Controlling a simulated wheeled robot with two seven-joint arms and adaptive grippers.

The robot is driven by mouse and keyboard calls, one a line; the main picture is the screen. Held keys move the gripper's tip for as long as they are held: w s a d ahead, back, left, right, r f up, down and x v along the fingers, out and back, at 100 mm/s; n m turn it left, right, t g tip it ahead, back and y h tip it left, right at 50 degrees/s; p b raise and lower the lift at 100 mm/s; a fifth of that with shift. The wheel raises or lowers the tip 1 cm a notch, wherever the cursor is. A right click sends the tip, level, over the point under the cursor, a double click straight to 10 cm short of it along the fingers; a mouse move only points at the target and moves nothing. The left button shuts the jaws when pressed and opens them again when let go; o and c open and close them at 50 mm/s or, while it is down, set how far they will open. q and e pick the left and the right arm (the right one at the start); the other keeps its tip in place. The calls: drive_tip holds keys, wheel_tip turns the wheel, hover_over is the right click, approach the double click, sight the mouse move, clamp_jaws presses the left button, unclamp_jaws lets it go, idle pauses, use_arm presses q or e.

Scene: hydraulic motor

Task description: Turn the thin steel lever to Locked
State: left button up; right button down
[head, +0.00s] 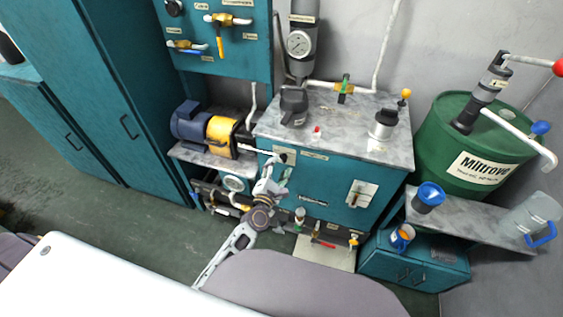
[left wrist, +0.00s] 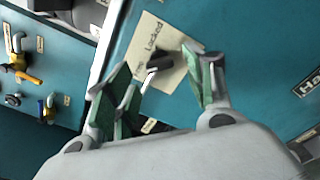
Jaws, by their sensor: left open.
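The thin steel lever (left wrist: 151,71) shows in the left wrist view, with a dark hub on a cream label plate (left wrist: 150,36) on the teal cabinet front. The plate reads "Locked" along its upper part; a second, smaller word lies lower left and is hard to read. The lever points down and left from its hub. My left gripper (left wrist: 163,77) is open, its green-padded fingers on either side of the lever. The lever's end is close to the left-hand finger; I cannot tell if they touch. In the head view my left gripper (head: 276,178) is at the cabinet's upper left front, largely covering the lever.
The teal cabinet (head: 330,178) has a grey marble top with a dark device (head: 293,105) and a metal pot (head: 383,124). A yellow and blue motor (head: 207,130) stands left. A green drum (head: 450,150) stands right. Pipes and small valves run below my gripper.

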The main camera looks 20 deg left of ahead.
sight(282, 161)
use_arm(q)
drive_tip(key=shift+w+d, duration=0.1)
drive_tip(key=shift+w, duration=1.7)
drive_tip(key=shift+c, duration=0.4)
drive_tip(key=c, duration=0.9)
drive_tip(key=shift+c, duration=0.2)
